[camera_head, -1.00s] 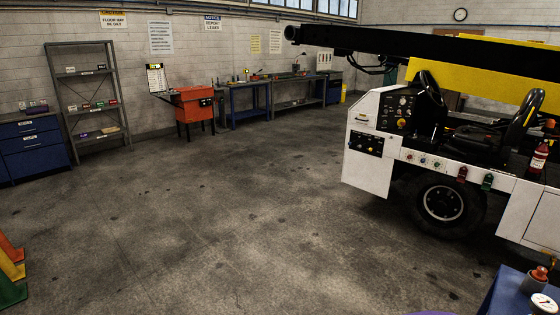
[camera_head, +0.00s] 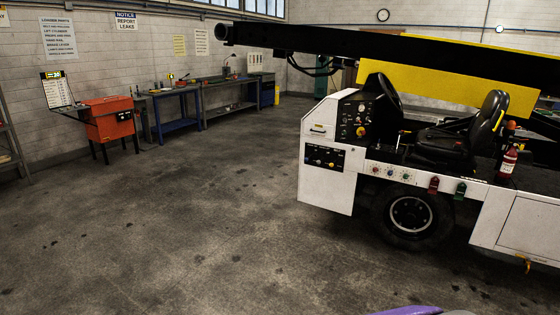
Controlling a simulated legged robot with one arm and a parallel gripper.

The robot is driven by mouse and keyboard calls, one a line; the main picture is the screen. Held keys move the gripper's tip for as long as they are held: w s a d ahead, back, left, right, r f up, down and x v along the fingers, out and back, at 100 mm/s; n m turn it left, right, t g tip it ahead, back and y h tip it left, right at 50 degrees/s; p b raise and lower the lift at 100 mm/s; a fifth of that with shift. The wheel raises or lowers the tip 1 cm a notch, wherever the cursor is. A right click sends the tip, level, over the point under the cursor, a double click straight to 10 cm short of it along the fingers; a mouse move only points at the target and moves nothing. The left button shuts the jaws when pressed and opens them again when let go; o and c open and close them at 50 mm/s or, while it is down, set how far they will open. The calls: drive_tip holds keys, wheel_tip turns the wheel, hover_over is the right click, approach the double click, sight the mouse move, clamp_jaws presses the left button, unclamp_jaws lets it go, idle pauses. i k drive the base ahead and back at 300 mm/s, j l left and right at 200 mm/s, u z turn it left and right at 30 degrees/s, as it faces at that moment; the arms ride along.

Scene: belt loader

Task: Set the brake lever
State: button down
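The belt loader (camera_head: 325,185) stands at the right, white-sided, with a black and yellow boom above it. Its driving station has a black steering wheel (camera_head: 388,90), a dark dash panel (camera_head: 355,118) with gauges and a yellow-and-red knob, and a black seat (camera_head: 478,130). A small upright lever (camera_head: 401,142) shows between the dash and the seat; I cannot tell whether it is the brake lever or how it is set. My gripper is not in view. A purple and grey shape at the bottom edge may be part of me.
Open concrete floor (camera_head: 200,230) lies between me and the loader. Its front wheel (camera_head: 412,216) and lower side box (camera_head: 535,230) face me. An orange cabinet (camera_head: 108,118) and blue workbench (camera_head: 180,115) stand along the back wall. A red bottle (camera_head: 508,162) sits beside the seat.

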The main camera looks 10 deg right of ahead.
sight(414, 156)
drive_tip(key=i+l+z, duration=0.2)
drive_tip(key=i+z, duration=0.2)
drive_tip(key=i, duration=0.2)
drive_tip(key=i+z, duration=0.45)
drive_tip(key=i, duration=0.2)
drive_tip(key=i+j+z, duration=0.2)
drive_tip(key=i+z, duration=0.2)
drive_tip(key=i, duration=0.25)
drive_tip(key=i+l+z, duration=0.15)
drive_tip(key=i, duration=0.75)
drive_tip(key=i+l+z, duration=0.2)
drive_tip(key=i, duration=0.7)
drive_tip(key=i+l+u, duration=0.2)
drive_tip(key=i, duration=0.2)
drive_tip(key=i+l+u, duration=0.15)
drive_tip(key=i+l, duration=0.2)
